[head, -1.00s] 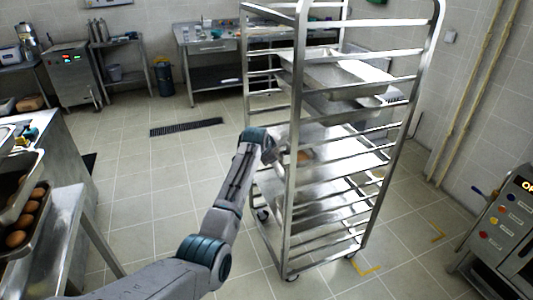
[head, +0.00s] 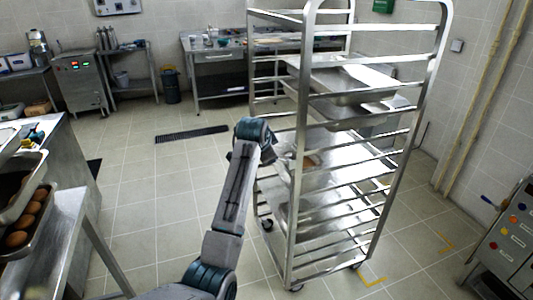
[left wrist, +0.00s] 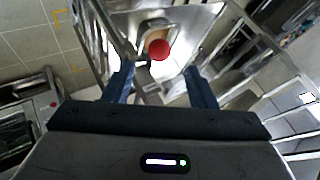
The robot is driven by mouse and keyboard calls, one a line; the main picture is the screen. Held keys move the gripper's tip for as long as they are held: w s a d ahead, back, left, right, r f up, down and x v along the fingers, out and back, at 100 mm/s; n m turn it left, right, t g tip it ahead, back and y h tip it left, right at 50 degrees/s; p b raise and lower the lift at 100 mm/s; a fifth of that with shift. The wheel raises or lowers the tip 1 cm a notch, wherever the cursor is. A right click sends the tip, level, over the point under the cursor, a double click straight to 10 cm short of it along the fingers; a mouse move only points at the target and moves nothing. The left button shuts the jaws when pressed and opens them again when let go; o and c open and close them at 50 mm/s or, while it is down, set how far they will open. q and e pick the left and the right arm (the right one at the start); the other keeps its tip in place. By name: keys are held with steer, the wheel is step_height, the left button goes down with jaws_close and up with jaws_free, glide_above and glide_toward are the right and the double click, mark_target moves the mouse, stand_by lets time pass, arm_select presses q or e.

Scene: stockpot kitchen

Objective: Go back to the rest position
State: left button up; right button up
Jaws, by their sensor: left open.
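My left arm reaches up from the bottom middle of the head view, with its wrist beside the left side of the metal rack (head: 297,215). My left gripper (left wrist: 160,82) is open in the left wrist view, its two dark blue fingers spread apart. A red round thing (left wrist: 159,49) shows beyond the fingertips, in front of a tan patch. I cannot tell how far away it is. In the head view the fingers are mostly hidden behind the wrist and the rack's bars. My right gripper is in neither view.
The rack holds metal trays (head: 350,84) on its upper and lower levels. A counter (head: 72,215) with a tray of brown round items (head: 22,225) stands at the left. A control panel (head: 512,232) is at the right.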

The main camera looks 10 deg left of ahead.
arm_select(q)
steer(key=shift+s+r, duration=0.3)
steer(key=shift+r, duration=0.05)
steer(key=s+a+f+n+g, duration=0.1)
steer(key=s+f, duration=0.4)
steer(key=f, duration=0.9)
steer(key=s+a+f+n+g, duration=0.15)
steer(key=s+f, duration=0.25)
steer(key=f, duration=1)
steer(key=s+a+f+n+g, duration=0.15)
steer(key=s+f, duration=0.35)
steer(key=f, duration=1)
steer(key=s+a+f+n+g+b, duration=0.1)
steer(key=s+a+f+n, duration=0.2)
steer(key=s+f, duration=1.55)
steer(key=s+a+f+n+g, duration=0.1)
steer(key=s+f, duration=0.3)
steer(key=s, duration=0.9)
steer(key=s+a+f+n, duration=0.1)
steer(key=s+f, duration=0.3)
steer(key=s, duration=0.9)
steer(key=s+a+f+n+g+y, duration=0.1)
steer(key=s+f, duration=0.3)
steer(key=s, duration=0.9)
steer(key=shift+s+a+f+g+b, duration=0.35)
steer(key=shift+a+b, duration=0.1)
steer(key=shift+a, duration=0.45)
